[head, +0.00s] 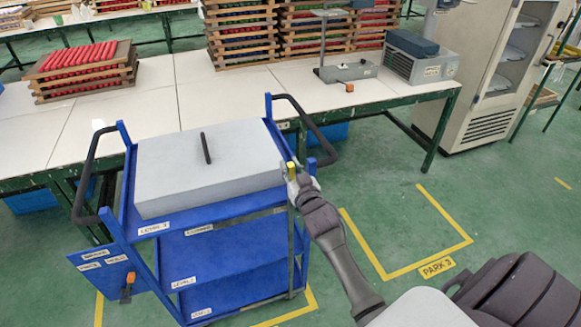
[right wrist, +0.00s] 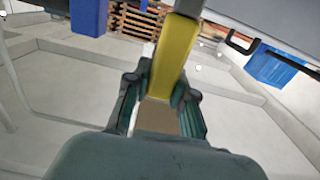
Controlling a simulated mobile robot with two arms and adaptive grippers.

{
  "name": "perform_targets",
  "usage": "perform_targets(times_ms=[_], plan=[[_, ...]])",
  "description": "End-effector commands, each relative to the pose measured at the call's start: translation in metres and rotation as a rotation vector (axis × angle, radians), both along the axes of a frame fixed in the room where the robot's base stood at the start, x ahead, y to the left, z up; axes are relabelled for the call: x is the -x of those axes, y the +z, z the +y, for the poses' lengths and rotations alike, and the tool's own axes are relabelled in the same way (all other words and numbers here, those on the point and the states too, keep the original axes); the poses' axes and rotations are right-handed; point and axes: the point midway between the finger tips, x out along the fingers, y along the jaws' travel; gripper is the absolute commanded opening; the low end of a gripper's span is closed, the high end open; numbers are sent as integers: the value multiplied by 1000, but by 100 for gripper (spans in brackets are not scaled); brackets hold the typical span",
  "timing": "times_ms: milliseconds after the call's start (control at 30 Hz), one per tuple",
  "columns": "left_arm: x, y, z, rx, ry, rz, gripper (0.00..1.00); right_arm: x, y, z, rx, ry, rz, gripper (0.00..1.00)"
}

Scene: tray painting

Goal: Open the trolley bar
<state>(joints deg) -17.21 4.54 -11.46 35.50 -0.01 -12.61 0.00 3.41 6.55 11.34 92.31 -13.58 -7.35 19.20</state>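The blue trolley (head: 215,262) stands in front of the long table, with shelves labelled by level. The trolley bar's yellow grip (head: 291,170) shows at the trolley's right front corner; it also shows large in the right wrist view as a yellow bar (right wrist: 172,62). My right gripper (head: 297,180) is at this grip. In the right wrist view its two dark green fingers (right wrist: 160,92) lie along both sides of the yellow bar and appear closed on it. Part of the bar below is hidden by the gripper. My left gripper is not in view.
A grey box (head: 210,180) with a black handle lies on the trolley's top level. Black push handles rise at both trolley ends. The table (head: 190,90) holds crate stacks behind. A grey cabinet (head: 490,80) stands right. Floor around the yellow parking marking (head: 455,220) is clear.

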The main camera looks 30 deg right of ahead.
Motion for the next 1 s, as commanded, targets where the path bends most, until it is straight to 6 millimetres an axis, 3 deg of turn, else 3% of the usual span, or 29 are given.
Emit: perform_targets(times_ms=[333,600,933,967,1000], plan=[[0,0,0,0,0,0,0,0,0,-1,0,0,0,0],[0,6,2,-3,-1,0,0,9,0,-37,4,-1,2,0],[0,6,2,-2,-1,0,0,10,0,-43,1,-4,0,0],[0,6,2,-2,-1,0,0,10,0,-43,1,-4,0,27],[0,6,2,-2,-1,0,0,10,0,-43,1,-4,0,34]])
